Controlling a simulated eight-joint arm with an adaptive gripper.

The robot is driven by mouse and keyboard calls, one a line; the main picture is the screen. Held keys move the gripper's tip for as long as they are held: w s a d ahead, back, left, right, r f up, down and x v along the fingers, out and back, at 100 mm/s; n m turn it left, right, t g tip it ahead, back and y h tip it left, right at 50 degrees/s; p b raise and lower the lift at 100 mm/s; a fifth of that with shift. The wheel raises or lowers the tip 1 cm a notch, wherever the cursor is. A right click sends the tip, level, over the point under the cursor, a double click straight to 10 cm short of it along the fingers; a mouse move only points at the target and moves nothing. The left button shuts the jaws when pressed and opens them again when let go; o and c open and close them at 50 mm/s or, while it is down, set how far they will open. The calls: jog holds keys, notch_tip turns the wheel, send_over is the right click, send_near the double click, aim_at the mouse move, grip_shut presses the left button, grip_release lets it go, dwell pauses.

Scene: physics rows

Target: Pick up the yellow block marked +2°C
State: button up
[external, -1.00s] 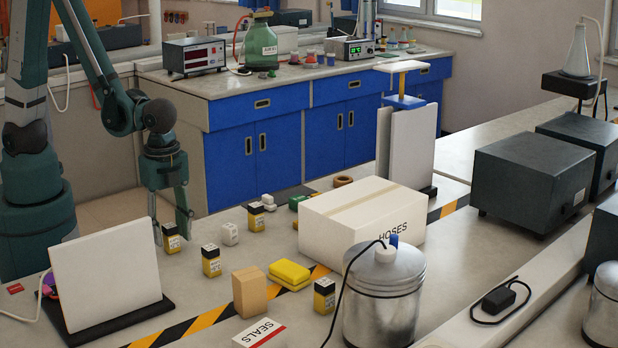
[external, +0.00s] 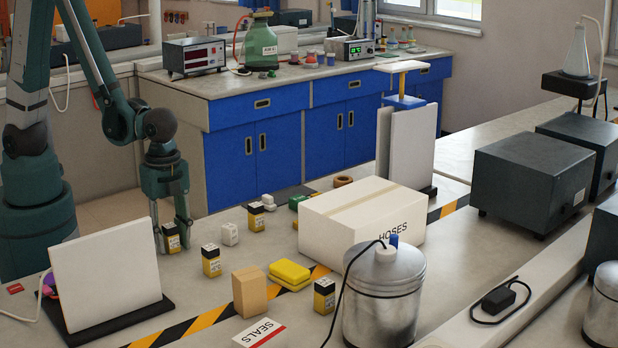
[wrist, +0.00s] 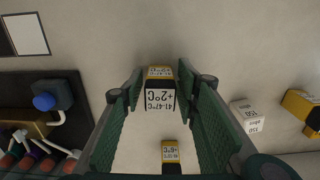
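The yellow block marked +2°C (wrist: 160,92), with a black end and a white label, stands between the fingers of my gripper (wrist: 160,82) in the wrist view. In the external view, this block (external: 171,239) stands on the bench at the front left, and my gripper (external: 172,238) reaches down around it. The fingers stand on either side of the block, with narrow gaps visible in the wrist view. The gripper is open. A second yellow labelled block (wrist: 171,153) lies lower in the wrist view; its marking is hard to read.
Other yellow-black blocks (external: 212,262) (external: 325,297) and a white block (external: 229,234) stand to the right. A white upright panel (external: 105,268) stands at the left. A tan block (external: 250,293), a yellow case (external: 289,273) and the HOSES box (external: 362,218) are farther right.

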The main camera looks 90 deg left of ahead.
aim_at(170, 225)
jog(key=c, duration=0.7)
jog(key=shift+o, duration=0.2)
jog(key=shift+r, duration=0.1)
jog(key=shift+r+p, duration=1.2)
jog(key=shift+r, duration=3.7)
